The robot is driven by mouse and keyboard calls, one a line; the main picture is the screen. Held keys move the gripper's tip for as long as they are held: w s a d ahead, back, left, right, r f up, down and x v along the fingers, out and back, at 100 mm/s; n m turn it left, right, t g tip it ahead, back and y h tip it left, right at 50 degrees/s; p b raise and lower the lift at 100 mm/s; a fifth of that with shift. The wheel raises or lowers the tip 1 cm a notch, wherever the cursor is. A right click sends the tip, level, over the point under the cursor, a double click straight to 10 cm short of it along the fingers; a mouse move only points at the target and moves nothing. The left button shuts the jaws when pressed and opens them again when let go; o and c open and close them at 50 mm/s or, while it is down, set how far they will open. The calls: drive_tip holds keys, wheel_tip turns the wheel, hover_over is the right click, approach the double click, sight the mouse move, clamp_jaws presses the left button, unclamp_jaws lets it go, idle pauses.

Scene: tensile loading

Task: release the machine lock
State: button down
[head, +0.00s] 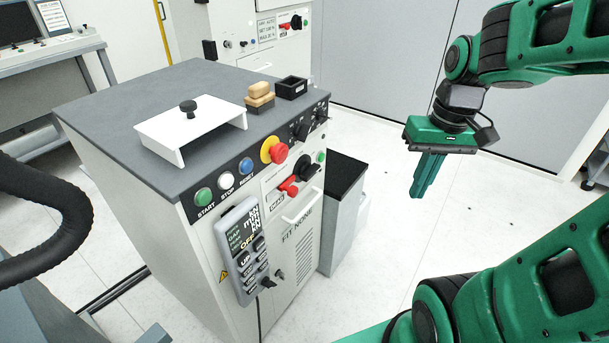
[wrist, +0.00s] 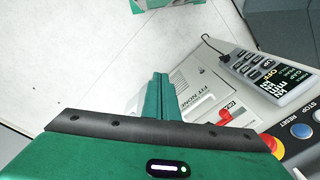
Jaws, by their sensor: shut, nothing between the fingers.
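The grey machine cabinet (head: 300,250) stands left of centre in the head view. A red lever-like part (head: 289,186) sits beside a black rotary handle (head: 307,170) on its front panel; I cannot tell which part is the lock. The red part also shows in the wrist view (wrist: 222,118), right of my fingers. A red emergency stop button (head: 274,150) with a yellow collar is above it. My gripper (head: 420,192) is shut and empty, pointing down in free air to the right of the cabinet. Its fingers also show in the wrist view (wrist: 161,78).
A pendant (head: 243,250) with a cable hangs on the cabinet front. Start, stop and reset buttons line its top edge. A white bracket (head: 190,130) with a black knob lies on top. A low dark-topped unit (head: 345,178) stands beside the cabinet. Floor under my gripper is clear.

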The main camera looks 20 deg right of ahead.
drive_tip(key=w+a+n+y, duration=0.2)
drive_tip(key=w+a+n, duration=0.2)
drive_tip(key=w, duration=0.8)
drive_tip(key=w+a+f+n+y, duration=0.1)
drive_tip(key=w+a+n+y, duration=0.2)
drive_tip(key=w, duration=1)
drive_tip(key=a+n, duration=0.1)
drive_tip(key=n, duration=0.2)
drive_tip(key=shift+a+f+t, duration=0.15)
drive_tip(key=shift+a+t, duration=0.15)
drive_tip(key=shift+a, duration=0.05)
hover_over(305, 175)
drive_tip(key=s+d, duration=0.2)
wheel_tip(305, 175, down, 8)
drive_tip(key=a+f, duration=0.1)
drive_tip(key=s+a+f, duration=0.1)
drive_tip(key=shift+a, duration=0.35)
drive_tip(key=shift+s+a+f, duration=0.2)
drive_tip(key=shift+a+f, duration=0.05)
drive_tip(key=shift+a, duration=0.1)
drive_tip(key=shift+s+a, duration=0.1)
